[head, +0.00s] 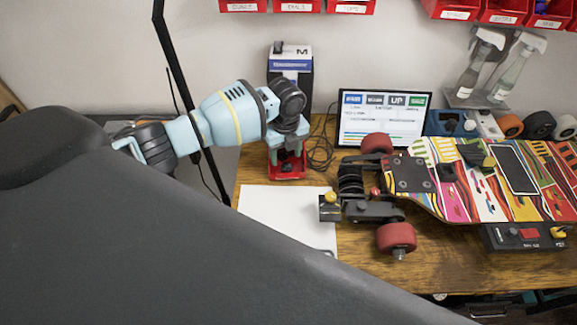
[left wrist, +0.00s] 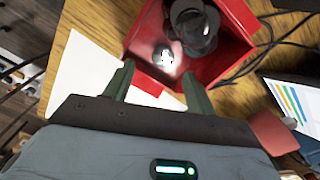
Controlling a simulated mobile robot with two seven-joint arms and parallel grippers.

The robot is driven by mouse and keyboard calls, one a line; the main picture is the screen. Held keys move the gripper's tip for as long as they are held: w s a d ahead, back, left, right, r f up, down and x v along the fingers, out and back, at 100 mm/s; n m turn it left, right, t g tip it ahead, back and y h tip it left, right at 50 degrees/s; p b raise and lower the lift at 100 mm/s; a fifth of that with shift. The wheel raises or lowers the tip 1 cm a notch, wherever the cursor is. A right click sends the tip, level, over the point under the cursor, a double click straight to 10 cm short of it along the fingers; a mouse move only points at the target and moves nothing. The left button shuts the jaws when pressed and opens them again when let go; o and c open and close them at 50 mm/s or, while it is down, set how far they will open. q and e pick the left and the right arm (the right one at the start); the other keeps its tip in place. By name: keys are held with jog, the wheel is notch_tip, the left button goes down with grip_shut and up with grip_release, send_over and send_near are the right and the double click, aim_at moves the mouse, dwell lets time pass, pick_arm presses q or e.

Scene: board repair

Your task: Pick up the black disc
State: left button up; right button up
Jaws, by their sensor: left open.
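A red bin (head: 289,172) stands on the wooden table, and it also shows in the left wrist view (left wrist: 243,18). Inside it, in the left wrist view, are dark round pieces (left wrist: 200,38), partly overlapping, and a shiny round silver piece (left wrist: 164,57). One of the dark pieces may be the black disc; I cannot tell which. My left gripper (left wrist: 157,82) is open, its two fingers apart and pointing at the near side of the bin. In the head view the left gripper (head: 287,150) is right above the bin and hides most of its inside. My right gripper is not in view.
A white sheet (head: 275,215) lies in front of the bin. A black and white box (head: 290,62) stands behind it. A colourful skateboard (head: 470,180) with red wheels, a tablet screen (head: 383,118) and black cables (head: 322,150) are to the right.

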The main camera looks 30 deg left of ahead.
aim_at(287, 166)
pick_arm(q)
jog(key=shift+w+r, duration=0.1)
jog(key=shift+f, duration=0.3)
notch_tip(287, 166, down, 4)
jog(key=shift+r+b, duration=0.1)
jog(key=shift+b, duration=0.95)
jog(key=shift+f, duration=0.45)
jog(key=shift+w+r, duration=0.1)
jog(key=shift+r, duration=0.05)
jog(key=shift+c, duration=1)
jog(key=c, duration=0.7)
jog(key=shift+c, duration=0.8)
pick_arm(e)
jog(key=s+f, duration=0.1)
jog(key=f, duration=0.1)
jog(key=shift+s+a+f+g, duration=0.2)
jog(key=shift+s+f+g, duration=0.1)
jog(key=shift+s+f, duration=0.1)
pick_arm(q)
jog(key=shift+r, duration=0.1)
